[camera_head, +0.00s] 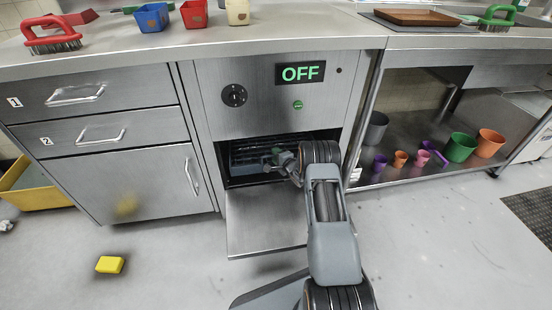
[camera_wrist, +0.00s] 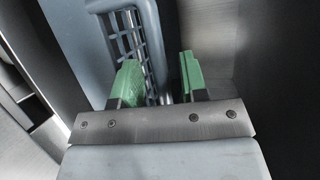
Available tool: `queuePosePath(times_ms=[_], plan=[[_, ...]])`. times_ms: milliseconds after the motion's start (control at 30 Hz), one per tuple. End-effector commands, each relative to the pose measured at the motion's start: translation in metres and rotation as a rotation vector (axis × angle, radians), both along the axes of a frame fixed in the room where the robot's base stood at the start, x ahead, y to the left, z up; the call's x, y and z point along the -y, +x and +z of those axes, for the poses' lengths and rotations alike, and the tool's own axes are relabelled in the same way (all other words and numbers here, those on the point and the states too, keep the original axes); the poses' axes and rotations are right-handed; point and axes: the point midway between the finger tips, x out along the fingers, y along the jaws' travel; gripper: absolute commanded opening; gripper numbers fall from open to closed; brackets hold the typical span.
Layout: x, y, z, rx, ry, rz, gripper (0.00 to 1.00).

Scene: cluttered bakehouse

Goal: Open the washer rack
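The washer (camera_head: 215,100) has its door (camera_head: 265,225) folded down. Its dark opening holds the grey-blue washer rack (camera_head: 246,157), which sits inside with its front near the opening. My gripper (camera_head: 275,160) reaches in at the rack's front, right of its middle. In the wrist view my gripper's two green fingers (camera_wrist: 160,78) are apart. The rack (camera_wrist: 154,40) shows there as a grey-blue rim with a lattice, and a bar of it lies between the fingers. A gap shows beside the right finger; I cannot tell whether the left finger touches the rack.
The washer display (camera_head: 300,73) reads OFF. Drawers and a cupboard (camera_head: 140,180) stand at left. An open shelf (camera_head: 400,178) at right holds several pots and cups. A yellow sponge (camera_head: 110,264) lies on the floor, which is otherwise mostly clear before the door.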

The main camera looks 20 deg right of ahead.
Motion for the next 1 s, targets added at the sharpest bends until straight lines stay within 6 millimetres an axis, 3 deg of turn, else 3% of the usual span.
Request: queuePosePath(times_ms=[400,800,1000], plan=[[-0.001,0.0048,-0.0005,0.0,0.0,0.0,0.39],[-0.001,0.0046,-0.0005,0.0,0.0,0.0,0.01],[-0.001,0.0046,-0.0005,0.0,0.0,0.0,0.0]])
